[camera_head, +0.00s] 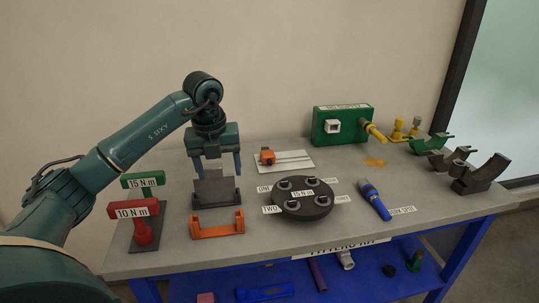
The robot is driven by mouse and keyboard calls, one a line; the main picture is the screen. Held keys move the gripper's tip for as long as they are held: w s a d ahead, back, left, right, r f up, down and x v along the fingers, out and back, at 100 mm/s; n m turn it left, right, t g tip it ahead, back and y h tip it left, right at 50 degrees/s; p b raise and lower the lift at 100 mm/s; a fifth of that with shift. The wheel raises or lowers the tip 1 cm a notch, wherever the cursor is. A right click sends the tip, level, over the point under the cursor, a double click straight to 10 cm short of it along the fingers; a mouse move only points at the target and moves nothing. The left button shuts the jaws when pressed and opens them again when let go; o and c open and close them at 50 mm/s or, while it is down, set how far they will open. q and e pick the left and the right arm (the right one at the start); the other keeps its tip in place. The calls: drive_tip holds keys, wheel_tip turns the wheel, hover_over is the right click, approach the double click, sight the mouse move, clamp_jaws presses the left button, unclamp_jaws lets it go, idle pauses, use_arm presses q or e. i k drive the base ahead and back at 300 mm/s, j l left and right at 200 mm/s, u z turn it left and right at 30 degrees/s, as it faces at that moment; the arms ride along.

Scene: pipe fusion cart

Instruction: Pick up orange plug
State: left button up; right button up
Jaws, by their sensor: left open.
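A small orange block-like piece (267,156) with a dark spot sits at the left end of a white plate (300,164), near the back middle of the table; it may be the orange plug, but it is too small to be sure. My left gripper (217,172) is open, its two blue fingers pointing down. It is to the left of the orange piece and apart from it. The fingers are on either side of an upright grey plate (214,189) in a dark holder; I cannot tell if they touch it. My right gripper is not in view.
An orange bracket (217,231) stands in front of the dark holder. Red (144,229) and green labelled tools stand at left. A black round disc (303,207) with several nuts, a blue torch-like tool (374,200), a green box (343,125) and curved clamps (480,175) fill the right.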

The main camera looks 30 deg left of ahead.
sight(267, 156)
drive_tip(key=i, duration=0.95)
